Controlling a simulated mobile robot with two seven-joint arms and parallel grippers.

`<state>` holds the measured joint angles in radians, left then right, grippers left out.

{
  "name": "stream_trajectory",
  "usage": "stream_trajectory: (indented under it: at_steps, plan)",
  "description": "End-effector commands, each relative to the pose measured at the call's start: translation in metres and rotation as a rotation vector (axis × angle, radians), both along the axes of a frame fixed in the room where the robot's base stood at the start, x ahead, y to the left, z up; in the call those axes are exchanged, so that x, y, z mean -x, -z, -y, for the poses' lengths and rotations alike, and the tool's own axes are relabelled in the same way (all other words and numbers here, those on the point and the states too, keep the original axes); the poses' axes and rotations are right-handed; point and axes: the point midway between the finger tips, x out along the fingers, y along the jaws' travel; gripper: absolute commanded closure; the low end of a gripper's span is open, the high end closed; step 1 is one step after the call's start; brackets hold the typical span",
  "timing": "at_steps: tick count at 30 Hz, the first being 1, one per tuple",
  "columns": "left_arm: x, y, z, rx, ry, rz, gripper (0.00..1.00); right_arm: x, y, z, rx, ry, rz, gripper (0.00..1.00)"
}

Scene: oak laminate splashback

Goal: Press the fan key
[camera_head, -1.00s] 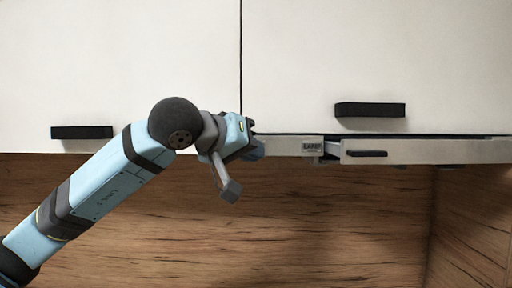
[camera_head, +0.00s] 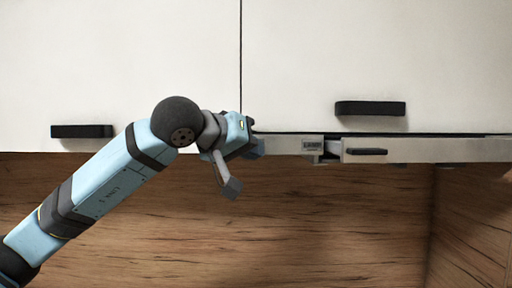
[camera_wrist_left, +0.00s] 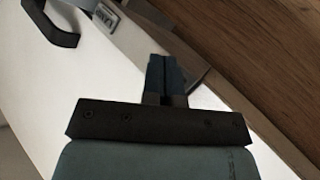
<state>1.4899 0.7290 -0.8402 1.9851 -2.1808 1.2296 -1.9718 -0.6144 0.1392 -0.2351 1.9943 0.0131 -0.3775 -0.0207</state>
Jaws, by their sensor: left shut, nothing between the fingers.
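My left gripper (camera_head: 258,147) is shut and empty, at the lower edge of the cabinets by the left end of the hood's front strip. Its shut fingers show in the left wrist view (camera_wrist_left: 164,76), in front of the pale strip. A small grey plate with dark lettering (camera_head: 312,146), which seems to read LAMP, is on the strip to the right of the gripper; it also shows in the left wrist view (camera_wrist_left: 106,16). I cannot make out a fan key; the gripper covers part of the strip. I cannot tell whether the fingertips touch it. My right gripper is not in view.
White cabinet doors with black handles (camera_head: 370,108) (camera_head: 82,131) are above. A pale pull-out front with a small dark handle (camera_head: 367,152) is to the right of the lettered plate. The wooden splashback (camera_head: 330,215) is below, with free room before it.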

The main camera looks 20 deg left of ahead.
Motion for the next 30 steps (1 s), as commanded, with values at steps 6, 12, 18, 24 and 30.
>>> stream_trajectory:
  at_steps: [6, 12, 18, 24, 30]
  plan:
    - [0.000, 0.000, 0.000, -0.001, 0.000, 0.000, 1.00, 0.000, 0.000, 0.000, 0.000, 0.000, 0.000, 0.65]
    - [-0.001, 0.000, 0.000, -0.001, 0.000, 0.000, 1.00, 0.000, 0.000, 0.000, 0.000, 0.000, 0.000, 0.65]
    - [-0.002, 0.000, 0.000, -0.001, 0.000, 0.000, 1.00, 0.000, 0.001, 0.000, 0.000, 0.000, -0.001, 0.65]
    - [0.001, 0.001, 0.000, -0.001, 0.000, 0.000, 1.00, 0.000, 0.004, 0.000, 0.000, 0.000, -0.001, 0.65]
    - [0.009, 0.000, 0.003, -0.001, 0.000, 0.002, 1.00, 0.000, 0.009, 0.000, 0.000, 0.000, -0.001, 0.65]
